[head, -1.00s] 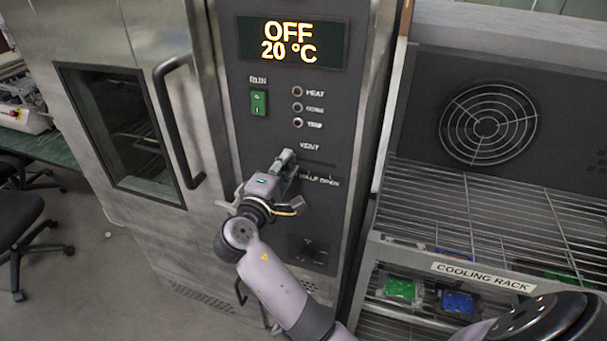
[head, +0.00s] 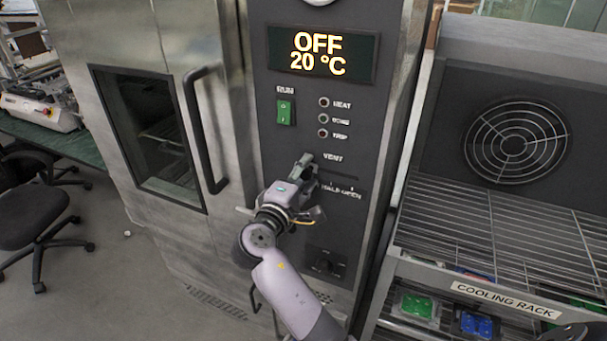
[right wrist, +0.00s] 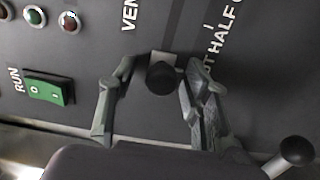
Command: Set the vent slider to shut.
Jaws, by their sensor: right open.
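The vent slider's dark round knob (right wrist: 162,78) stands on a light mount on the dark panel in the right wrist view. My right gripper (right wrist: 160,82) is open, with one finger on each side of the knob. A gap shows on the left side of the knob; whether the right finger touches it I cannot tell. In the head view, my right gripper (head: 306,168) is at the panel just below the VENT label (head: 333,156) and hides the knob. The HALF OPEN label (head: 343,194) is to its right.
The display (head: 320,52) reads OFF, 20 °C. A green RUN switch (head: 286,112) and several small lamps are above the gripper. A door handle (head: 205,130) juts out at left, and a cooling rack (head: 505,300) stands at right. A dark knob (right wrist: 297,150) shows in the wrist view's lower right corner.

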